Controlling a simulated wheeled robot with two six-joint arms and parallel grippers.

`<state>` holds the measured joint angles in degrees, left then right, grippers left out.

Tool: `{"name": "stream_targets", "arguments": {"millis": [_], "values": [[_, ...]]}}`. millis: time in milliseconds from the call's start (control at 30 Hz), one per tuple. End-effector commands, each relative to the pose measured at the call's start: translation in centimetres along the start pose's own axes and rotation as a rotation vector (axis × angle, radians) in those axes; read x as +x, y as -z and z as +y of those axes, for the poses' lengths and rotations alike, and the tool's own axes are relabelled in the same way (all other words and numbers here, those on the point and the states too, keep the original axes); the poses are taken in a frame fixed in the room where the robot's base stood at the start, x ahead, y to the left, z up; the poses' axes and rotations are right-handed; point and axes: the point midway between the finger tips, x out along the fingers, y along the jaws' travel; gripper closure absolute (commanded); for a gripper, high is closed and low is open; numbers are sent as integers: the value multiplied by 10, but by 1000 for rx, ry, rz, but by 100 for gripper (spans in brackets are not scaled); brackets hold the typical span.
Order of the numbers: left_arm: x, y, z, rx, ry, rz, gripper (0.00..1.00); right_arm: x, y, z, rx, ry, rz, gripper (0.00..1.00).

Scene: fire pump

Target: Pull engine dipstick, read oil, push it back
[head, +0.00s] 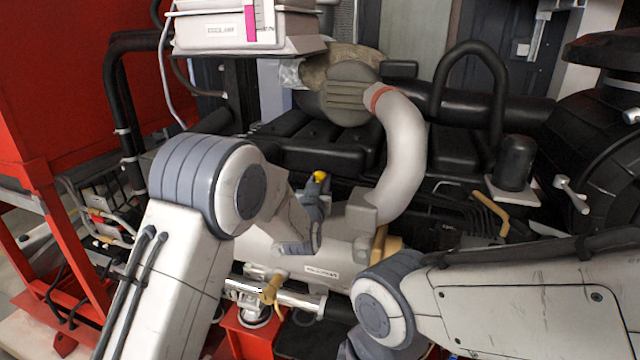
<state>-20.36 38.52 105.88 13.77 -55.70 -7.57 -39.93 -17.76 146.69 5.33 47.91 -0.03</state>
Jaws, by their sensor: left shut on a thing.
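The yellow dipstick handle (320,176) shows in the middle of the head view, in front of the black engine. My left gripper (318,187) reaches it from the lower left and is shut on it. The rest of the dipstick and its tube are hidden by my gripper and wrist, so I cannot tell whether it sits fully in. No oil mark is visible. My right arm comes in at the lower right, but its gripper is out of view.
A pale curved pipe (405,150) with a red band stands right of the handle. The black engine (315,145) lies behind. A grey box (245,28) is above, and a red panel (80,70) is at left. A brass valve (270,289) sits low in front.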

Motion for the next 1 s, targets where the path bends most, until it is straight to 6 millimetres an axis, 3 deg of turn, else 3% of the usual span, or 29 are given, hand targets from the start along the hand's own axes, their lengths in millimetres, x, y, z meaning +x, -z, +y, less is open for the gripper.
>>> {"name": "stream_targets", "arguments": {"millis": [267, 300, 333, 367, 767, 1000], "values": [[-1, -7, 0, 0, -1, -18, 100, -1, 0, 0, 0, 0, 0, 39], [-1, -7, 0, 0, -1, -19, 54, -1, 0, 0, 0, 0, 1, 39], [-1, -7, 0, 0, -1, -18, 43, -1, 0, 0, 0, 0, 1, 39], [-1, -7, 0, 0, -1, -17, 40, -1, 0, 0, 0, 0, 1, 39], [-7, -5, 0, 0, -1, -11, 40, 3, 0, 0, 0, 0, 1, 39], [-47, -6, 1, 0, -3, -11, 40, 19, -1, 1, 0, 0, 0, 39]]}}
